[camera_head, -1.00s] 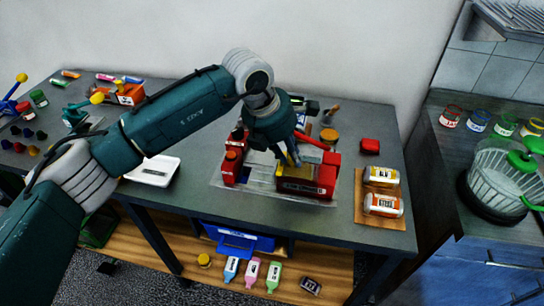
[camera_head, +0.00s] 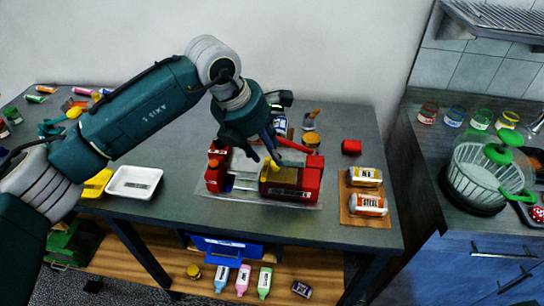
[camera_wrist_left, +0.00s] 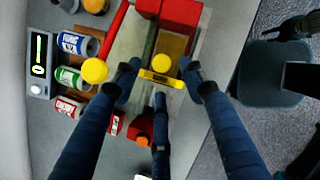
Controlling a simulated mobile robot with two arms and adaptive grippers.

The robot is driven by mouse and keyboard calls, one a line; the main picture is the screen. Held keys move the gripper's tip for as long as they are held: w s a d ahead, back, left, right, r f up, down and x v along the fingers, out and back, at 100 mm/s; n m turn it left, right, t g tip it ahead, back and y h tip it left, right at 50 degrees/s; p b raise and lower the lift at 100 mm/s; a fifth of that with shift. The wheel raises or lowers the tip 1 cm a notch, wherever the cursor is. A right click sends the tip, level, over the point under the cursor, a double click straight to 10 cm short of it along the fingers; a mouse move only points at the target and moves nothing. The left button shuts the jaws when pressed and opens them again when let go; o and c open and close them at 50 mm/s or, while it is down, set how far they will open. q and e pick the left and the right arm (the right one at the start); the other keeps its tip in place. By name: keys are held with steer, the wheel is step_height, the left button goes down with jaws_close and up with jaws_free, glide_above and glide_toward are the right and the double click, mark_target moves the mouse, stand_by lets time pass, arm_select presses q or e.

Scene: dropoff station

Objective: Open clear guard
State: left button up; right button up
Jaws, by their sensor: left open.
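A red machine (camera_head: 313,178) stands on a clear base plate on the grey table in the head view. Its see-through, amber-looking guard (camera_head: 290,178) sits between the red blocks, and it also shows in the wrist view (camera_wrist_left: 174,44). A yellow bar (camera_wrist_left: 160,78) with a yellow ball knob (camera_wrist_left: 162,63) is at the guard's near edge in the wrist view. My left gripper (camera_head: 268,158) is open above the machine. In the wrist view its fingers (camera_wrist_left: 160,72) lie spread on either side of the bar and knob; contact cannot be told. My right gripper is not in view.
A white tray (camera_head: 133,196) lies left of the machine. Labelled cans (camera_wrist_left: 68,76) stand beside the machine in the wrist view. The table's front strip is clear.

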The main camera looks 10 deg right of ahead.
arm_select(q)
steer(key=v, duration=0.8)
